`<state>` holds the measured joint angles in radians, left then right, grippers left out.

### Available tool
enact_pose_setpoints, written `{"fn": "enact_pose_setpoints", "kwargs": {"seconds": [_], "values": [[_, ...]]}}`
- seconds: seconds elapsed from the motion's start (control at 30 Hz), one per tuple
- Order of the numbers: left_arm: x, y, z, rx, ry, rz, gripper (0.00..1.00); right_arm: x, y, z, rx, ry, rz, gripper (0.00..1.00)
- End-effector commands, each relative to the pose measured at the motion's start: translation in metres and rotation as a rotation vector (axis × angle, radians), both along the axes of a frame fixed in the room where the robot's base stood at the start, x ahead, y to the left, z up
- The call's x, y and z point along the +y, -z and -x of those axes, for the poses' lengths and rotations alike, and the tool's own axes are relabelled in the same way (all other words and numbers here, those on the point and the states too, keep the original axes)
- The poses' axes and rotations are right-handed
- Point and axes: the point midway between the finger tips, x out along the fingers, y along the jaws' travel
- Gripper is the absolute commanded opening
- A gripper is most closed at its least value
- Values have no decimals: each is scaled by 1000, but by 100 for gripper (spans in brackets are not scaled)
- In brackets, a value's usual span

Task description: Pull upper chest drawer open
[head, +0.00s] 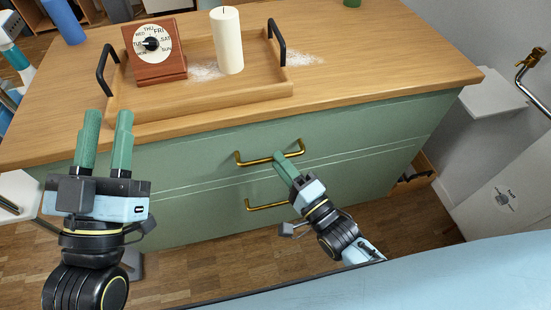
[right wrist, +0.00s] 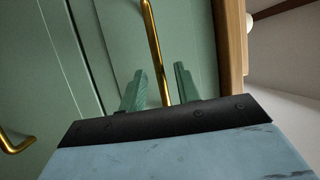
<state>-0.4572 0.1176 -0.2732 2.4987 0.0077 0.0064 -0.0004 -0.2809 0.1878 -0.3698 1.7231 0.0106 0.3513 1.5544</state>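The green chest (head: 200,160) has an upper drawer with a brass bar handle (head: 255,160), which also shows in the right wrist view (right wrist: 152,35). A lower brass handle (head: 262,206) sits beneath it. The upper drawer looks closed, its front flush with the chest. My right gripper (head: 278,158) is at the upper handle. In the right wrist view its green fingers (right wrist: 161,80) are apart, with the handle bar running between them and a gap visible on the right side. My left gripper (head: 108,116) is open and empty, to the left in front of the chest.
On the wooden top (head: 390,75) stands a tray (head: 200,98) with a day-dial block (head: 155,68) and a white candle (head: 227,40). A grey wall and white cabinet (head: 500,195) are at the right. Wooden floor (head: 190,270) shows below the chest.

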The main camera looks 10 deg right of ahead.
Motion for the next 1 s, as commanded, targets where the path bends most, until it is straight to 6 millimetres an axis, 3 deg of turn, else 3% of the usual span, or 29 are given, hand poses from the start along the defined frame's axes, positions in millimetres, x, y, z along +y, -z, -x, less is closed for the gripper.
{"fn": "enact_pose_setpoints", "kwargs": {"seconds": [0.2,0.57,0.8,1.0], "values": [[1,-7,5,-95,-1,28,32,9,-3,-20,0,0,-1,32],[2,-9,7,-115,-1,35,32,11,-5,-24,1,0,0,32],[2,-9,7,-113,-1,34,32,11,-4,-24,1,0,0,1],[2,-9,7,-112,-1,34,32,11,-4,-24,1,0,0,0]]}}
